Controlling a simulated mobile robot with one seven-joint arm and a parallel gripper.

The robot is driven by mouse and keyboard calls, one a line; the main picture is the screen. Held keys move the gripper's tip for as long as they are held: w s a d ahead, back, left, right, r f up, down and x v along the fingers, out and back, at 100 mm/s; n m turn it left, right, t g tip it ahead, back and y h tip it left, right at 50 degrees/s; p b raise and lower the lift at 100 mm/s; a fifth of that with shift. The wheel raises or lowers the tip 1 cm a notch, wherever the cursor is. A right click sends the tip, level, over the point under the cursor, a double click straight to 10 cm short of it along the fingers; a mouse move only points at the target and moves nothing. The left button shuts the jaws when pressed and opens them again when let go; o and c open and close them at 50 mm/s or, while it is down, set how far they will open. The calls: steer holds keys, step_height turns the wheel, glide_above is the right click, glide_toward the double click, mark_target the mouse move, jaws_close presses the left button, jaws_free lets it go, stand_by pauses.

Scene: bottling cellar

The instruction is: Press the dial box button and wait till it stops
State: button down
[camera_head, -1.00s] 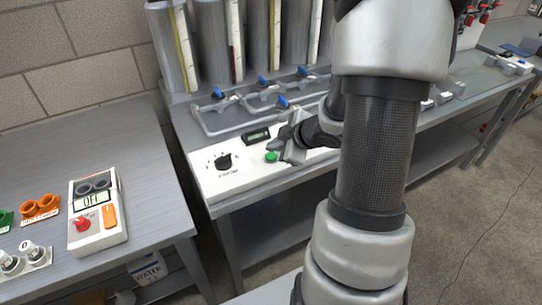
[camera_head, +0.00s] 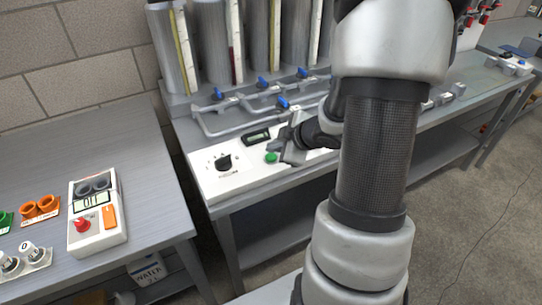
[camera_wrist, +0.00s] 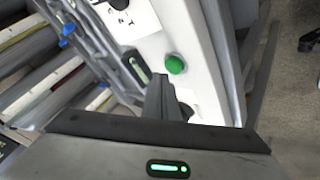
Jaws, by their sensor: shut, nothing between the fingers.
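The dial box (camera_head: 205,181) is a long white panel on the front of the middle bench. It carries a black dial (camera_head: 223,162), a small dark display (camera_head: 257,137) and a round green button (camera_head: 271,158). My gripper (camera_head: 287,153) is shut and empty, just right of the green button in the head view. In the wrist view the closed fingertips (camera_wrist: 161,80) are close to the green button (camera_wrist: 175,64), which stays fully visible. They look apart from it. The dial (camera_wrist: 118,4) is cut off at the top. The display's reading is too small to tell.
Metal pipes with blue valve handles (camera_head: 282,102) and tall grey cylinders (camera_head: 209,50) stand behind the panel. On the left bench is a white box (camera_head: 97,228) with a red button and an OFF display. My arm hides the panel's right part.

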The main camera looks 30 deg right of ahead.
mark_target(274, 158)
steer(key=shift+f, duration=0.1)
stand_by(0.6)
steer(key=shift+f, duration=0.35)
steer(key=shift+f+b, duration=0.5)
steer(key=shift+b, duration=0.1)
stand_by(0.4)
stand_by(0.4)
steer(key=shift+r+p, duration=0.95)
steer(key=shift+p, duration=0.05)
step_height(274, 158, up, 5)
steer(key=p, duration=0.5)
stand_by(0.4)
